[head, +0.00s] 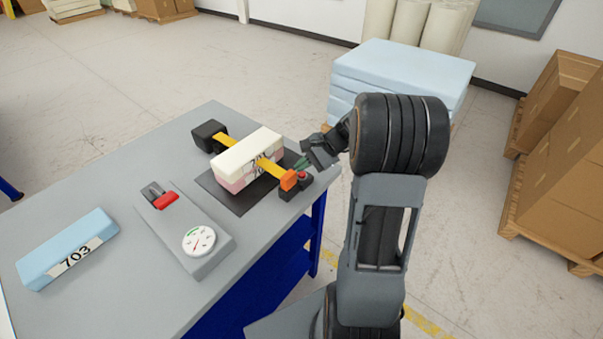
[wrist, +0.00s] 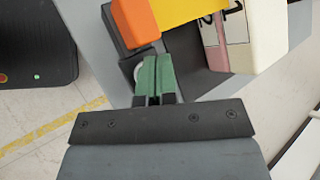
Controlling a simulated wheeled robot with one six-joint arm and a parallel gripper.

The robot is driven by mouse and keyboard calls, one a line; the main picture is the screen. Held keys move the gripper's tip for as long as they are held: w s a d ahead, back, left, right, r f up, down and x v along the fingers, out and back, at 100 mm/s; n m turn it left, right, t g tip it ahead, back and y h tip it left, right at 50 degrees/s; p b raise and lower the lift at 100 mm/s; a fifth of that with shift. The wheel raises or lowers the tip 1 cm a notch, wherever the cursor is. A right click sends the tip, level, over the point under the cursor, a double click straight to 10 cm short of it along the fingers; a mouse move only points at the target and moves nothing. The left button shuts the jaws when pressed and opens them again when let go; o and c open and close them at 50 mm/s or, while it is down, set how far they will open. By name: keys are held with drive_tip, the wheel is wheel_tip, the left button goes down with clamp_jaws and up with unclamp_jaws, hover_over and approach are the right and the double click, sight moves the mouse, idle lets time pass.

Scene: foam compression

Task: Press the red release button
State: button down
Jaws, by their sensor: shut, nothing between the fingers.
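The red release button (head: 302,174) sits on a small black block at the near right end of the orange strap, close to the table's right edge. My gripper (head: 299,166) is just beside and slightly above it, its fingers pointing left and down. In the wrist view the shut green fingers of my gripper (wrist: 155,62) reach the black block next to the orange strap end (wrist: 133,20). The button itself is hidden there, and I cannot tell whether the fingers touch it. The strap crosses a cream and pink foam block (head: 247,160), which lies on a dark mat.
A grey gauge unit with a dial (head: 199,241) and a red switch (head: 165,200) lies on the grey table (head: 115,170). A blue foam block marked 703 (head: 68,250) lies at left. Blue foam slabs (head: 405,65) stand stacked on the floor beyond.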

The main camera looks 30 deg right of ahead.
sight(303, 175)
drive_tip(key=shift+r, duration=0.15)
wheel_tip(303, 175, up, 5)
drive_tip(key=p, duration=0.4)
idle(0.7)
